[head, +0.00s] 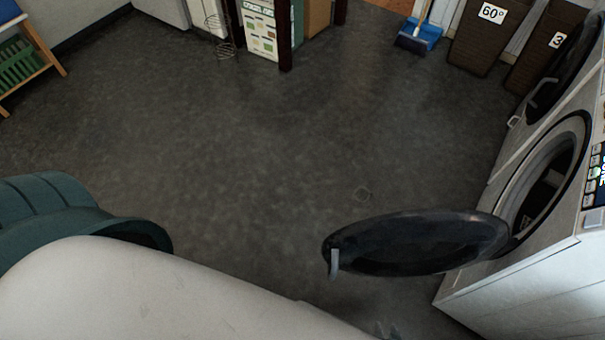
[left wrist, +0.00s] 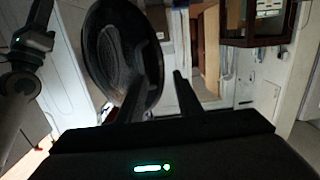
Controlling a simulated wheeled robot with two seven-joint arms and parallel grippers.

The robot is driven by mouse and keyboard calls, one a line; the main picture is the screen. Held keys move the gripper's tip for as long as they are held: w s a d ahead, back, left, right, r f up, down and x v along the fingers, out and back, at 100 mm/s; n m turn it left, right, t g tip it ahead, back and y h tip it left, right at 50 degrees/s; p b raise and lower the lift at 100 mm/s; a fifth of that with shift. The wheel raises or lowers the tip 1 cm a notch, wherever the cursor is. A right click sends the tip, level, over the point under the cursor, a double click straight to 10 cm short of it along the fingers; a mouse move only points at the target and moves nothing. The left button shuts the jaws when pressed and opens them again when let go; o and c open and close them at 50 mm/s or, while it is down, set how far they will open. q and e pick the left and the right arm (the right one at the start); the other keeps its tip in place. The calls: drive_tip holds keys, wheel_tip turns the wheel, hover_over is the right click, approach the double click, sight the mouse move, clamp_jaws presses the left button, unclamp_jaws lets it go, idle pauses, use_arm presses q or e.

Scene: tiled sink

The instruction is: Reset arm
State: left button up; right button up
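My left gripper (left wrist: 156,92) shows in the left wrist view with its two dark fingers apart and nothing seen between them. The round dark door of the washing machine (left wrist: 122,55) lies beyond the fingers; contact cannot be judged. In the head view the same door (head: 415,243) stands wide open from the front-loading washing machine (head: 520,295) at the right. Only a small, dark, unclear bit of my right gripper (head: 385,331) seems to show at the bottom edge, and its fingers cannot be made out. A large white rounded surface, likely my arm, covers the lower left.
A teal tub (head: 60,215) stands at the left. A second machine (head: 560,75) stands behind the first. Dark bins (head: 487,35), a blue dustpan (head: 420,35) and a shelf with a green basket (head: 18,62) are farther off. The middle floor (head: 260,130) is clear.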

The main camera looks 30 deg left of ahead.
use_arm(q)
drive_tip(key=w+a+f+g, duration=0.2)
drive_tip(key=w+f+g, duration=0.3)
drive_tip(key=f, duration=0.5)
drive_tip(key=w+a+f+g+y, duration=0.1)
drive_tip(key=w+a+f+g, duration=0.1)
drive_tip(key=w+f+g, duration=0.3)
drive_tip(key=shift+w+f+y, duration=0.3)
drive_tip(key=shift+w+f, duration=1.9)
drive_tip(key=shift+f, duration=1)
